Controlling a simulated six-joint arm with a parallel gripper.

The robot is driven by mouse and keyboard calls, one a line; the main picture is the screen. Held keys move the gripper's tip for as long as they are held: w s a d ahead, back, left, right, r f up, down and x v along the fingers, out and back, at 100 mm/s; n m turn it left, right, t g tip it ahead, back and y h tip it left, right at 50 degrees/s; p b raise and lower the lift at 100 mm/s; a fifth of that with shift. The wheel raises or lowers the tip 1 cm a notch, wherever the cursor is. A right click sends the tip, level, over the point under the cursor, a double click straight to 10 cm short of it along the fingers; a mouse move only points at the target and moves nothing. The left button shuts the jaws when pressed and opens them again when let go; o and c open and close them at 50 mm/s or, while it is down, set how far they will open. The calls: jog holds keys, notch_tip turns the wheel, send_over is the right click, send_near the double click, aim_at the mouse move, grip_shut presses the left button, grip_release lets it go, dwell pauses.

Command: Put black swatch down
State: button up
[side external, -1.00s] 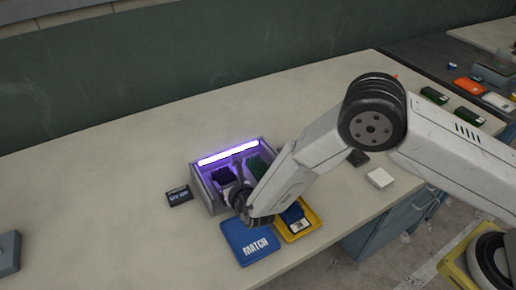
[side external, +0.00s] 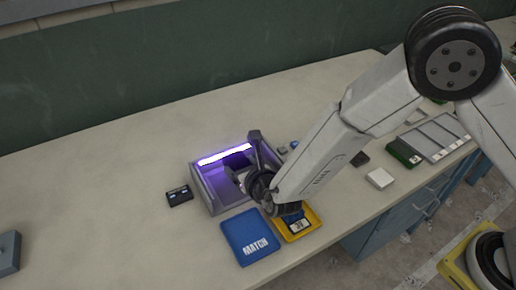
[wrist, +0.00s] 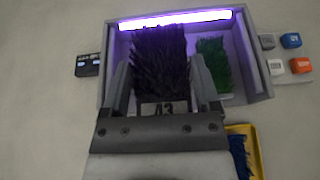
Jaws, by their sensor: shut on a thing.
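My gripper (wrist: 163,100) is shut on the black swatch (wrist: 158,62), a dark turf piece with a white numbered label at its near end. In the side view, my gripper (side external: 252,165) is over the right part of the grey light box (side external: 215,206), with the black swatch (side external: 238,160) showing dark beneath the lit tube. In the wrist view, the box (wrist: 262,75) frames the swatch, and a green swatch (wrist: 213,65) lies to its right. I cannot tell whether the black swatch touches the box floor.
A blue MATCH mat (side external: 240,232) and a yellow tray (side external: 306,230) with a blue swatch (wrist: 238,155) sit in front of the box. A small black meter (side external: 179,196) is to the left. Small blocks (wrist: 290,40) lie right of the box.

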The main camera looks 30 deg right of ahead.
jog(key=s+d+r, duration=0.3)
jog(key=s, duration=0.5)
jog(key=shift+d+r, duration=0.3)
jog(key=shift+r, duration=0.1)
jog(key=w+d+r+m+h, duration=0.1)
jog(key=w+d+r, duration=0.1)
jog(key=d+r, duration=0.2)
jog(key=w+d+r+m+h, duration=0.1)
jog(key=d+r, duration=0.3)
jog(key=d, duration=0.7)
jog(key=w+d+r+m+h, duration=0.1)
jog(key=w+d+r+h, duration=0.1)
jog(key=d, duration=0.5)
notch_tip(320, 180, up, 3)
jog(key=shift+w+d+f+g, duration=0.2)
jog(key=shift+w+g, duration=0.2)
jog(key=shift+w, duration=0.3)
jog(key=shift+a, duration=0.1)
